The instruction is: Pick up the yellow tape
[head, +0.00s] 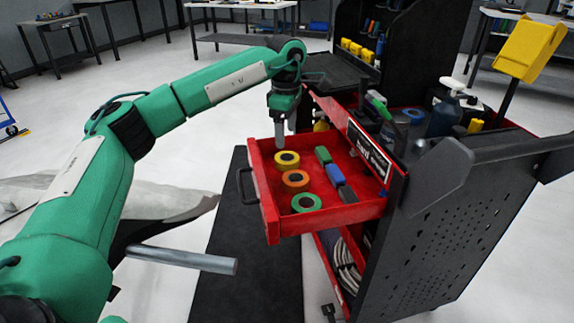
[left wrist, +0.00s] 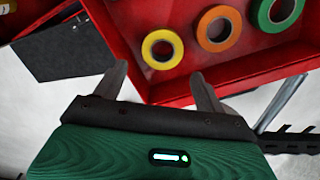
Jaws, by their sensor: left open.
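The yellow tape (head: 287,160) is a roll lying flat in the open red drawer (head: 322,219), at the far end of a row of rolls. An orange roll (head: 295,181) and a green roll (head: 306,203) lie nearer in the same row. My left gripper (head: 279,142) points down above the drawer's far left edge, close to the yellow tape but apart from it. In the left wrist view the yellow tape (left wrist: 162,49) lies beyond the open, empty fingers (left wrist: 160,84), between their directions. My right gripper does not show.
Green, blue and grey blocks (head: 335,174) lie in the drawer's right half. The drawer's black handle (head: 242,187) sticks out on the left. The black tool cart (head: 440,240) stands at right, with bottles (head: 443,112) on top.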

